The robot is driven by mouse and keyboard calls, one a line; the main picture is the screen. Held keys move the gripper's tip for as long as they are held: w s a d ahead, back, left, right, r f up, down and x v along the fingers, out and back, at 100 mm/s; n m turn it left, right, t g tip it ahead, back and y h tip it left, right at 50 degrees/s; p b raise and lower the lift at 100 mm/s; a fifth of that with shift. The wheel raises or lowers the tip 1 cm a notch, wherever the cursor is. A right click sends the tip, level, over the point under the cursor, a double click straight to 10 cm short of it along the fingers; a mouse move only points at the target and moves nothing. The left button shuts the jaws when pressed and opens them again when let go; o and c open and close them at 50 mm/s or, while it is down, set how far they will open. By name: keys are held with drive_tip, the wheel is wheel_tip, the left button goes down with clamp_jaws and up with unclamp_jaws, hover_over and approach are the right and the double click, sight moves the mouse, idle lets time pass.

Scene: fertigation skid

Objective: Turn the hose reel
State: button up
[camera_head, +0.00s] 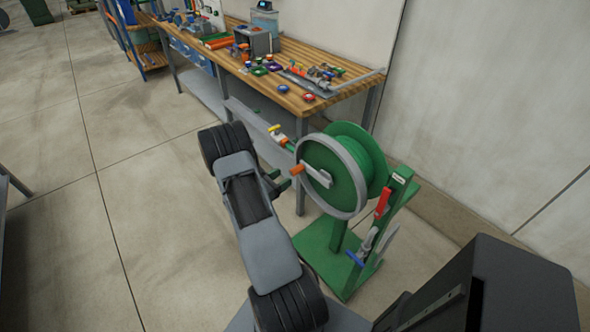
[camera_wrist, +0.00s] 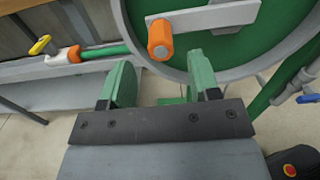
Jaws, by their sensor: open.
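The hose reel (camera_head: 348,158) is a green drum with a grey rim on a green stand (camera_head: 330,256). Its crank has a pale arm and an orange handle (camera_head: 298,169), which points out toward my arm. In the wrist view the orange handle (camera_wrist: 160,40) is just beyond and above the gap between my fingers. My gripper (camera_wrist: 160,84) has two green fingers, spread apart with nothing between them. In the head view my gripper (camera_head: 284,180) is left of the reel, close to the handle. I cannot tell whether either finger touches the reel.
A workbench (camera_head: 350,92) with small parts on top runs behind the reel. A hose end with a yellow lever (camera_head: 275,129) sticks out left of the reel. A red-handled tool (camera_head: 383,200) hangs on the stand's right post. Open floor (camera_head: 110,230) lies left.

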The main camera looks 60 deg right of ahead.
sight(291, 172)
drive_tip(key=x, duration=0.6)
drive_tip(key=shift+d+p, duration=0.25)
drive_tip(key=shift+p, duration=0.05)
drive_tip(key=shift+c, duration=0.3)
clamp_jaws()
